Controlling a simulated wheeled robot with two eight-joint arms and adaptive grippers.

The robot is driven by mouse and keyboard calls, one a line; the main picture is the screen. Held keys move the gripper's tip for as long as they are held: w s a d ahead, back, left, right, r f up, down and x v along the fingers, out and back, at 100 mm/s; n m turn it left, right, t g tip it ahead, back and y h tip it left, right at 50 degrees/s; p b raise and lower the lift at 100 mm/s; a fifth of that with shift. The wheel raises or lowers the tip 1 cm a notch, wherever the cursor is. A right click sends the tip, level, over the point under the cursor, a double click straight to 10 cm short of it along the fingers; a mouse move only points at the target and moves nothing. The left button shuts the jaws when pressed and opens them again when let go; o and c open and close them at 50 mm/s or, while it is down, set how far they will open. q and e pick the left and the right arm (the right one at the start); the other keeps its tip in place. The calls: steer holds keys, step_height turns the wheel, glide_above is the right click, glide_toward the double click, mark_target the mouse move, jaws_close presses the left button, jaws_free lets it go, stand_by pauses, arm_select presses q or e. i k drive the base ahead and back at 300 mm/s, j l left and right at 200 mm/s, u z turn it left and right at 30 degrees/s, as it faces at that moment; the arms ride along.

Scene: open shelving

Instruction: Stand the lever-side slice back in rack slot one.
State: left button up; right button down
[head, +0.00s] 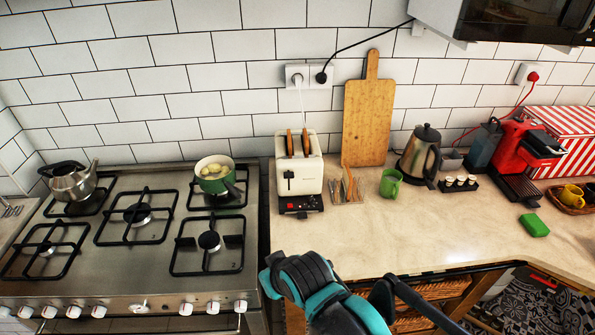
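A cream toaster (302,170) stands on the counter left of the wooden board. Two brown slices stick up from its slots: a left slice (290,143) and a right slice (306,143). The black lever (290,182) is on the front face, toward the left slice's side. A small wire rack (349,198) stands just right of the toaster with thin brown upright pieces in it; its individual slots are too small to tell apart. Black and teal links of my arm show at the bottom centre, in front of the counter. No gripper fingertips can be made out.
A green mug (390,182) is right of the rack, with a kettle (421,155) beyond. A cutting board (368,120) leans on the wall. A gas stove (130,260) with a green pot (214,174) is at left. The counter's front middle (400,240) is clear.

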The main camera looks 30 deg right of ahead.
mark_target(337, 195)
steer(key=l+z, duration=0.25)
steer(key=l, duration=0.5)
steer(key=l+z, duration=0.2)
steer(key=l, duration=0.55)
steer(key=k+l, duration=0.1)
steer(key=l, duration=0.2)
steer(key=k+l, duration=0.1)
steer(key=l, duration=0.2)
steer(key=k+l, duration=0.15)
steer(key=l, duration=0.15)
steer(key=i+j+z, duration=0.1)
steer(key=j+z, duration=0.15)
steer(key=z, duration=0.2)
steer(key=j+z, duration=0.3)
steer(key=z, duration=0.15)
steer(key=j+z, duration=0.3)
steer(key=z, duration=0.2)
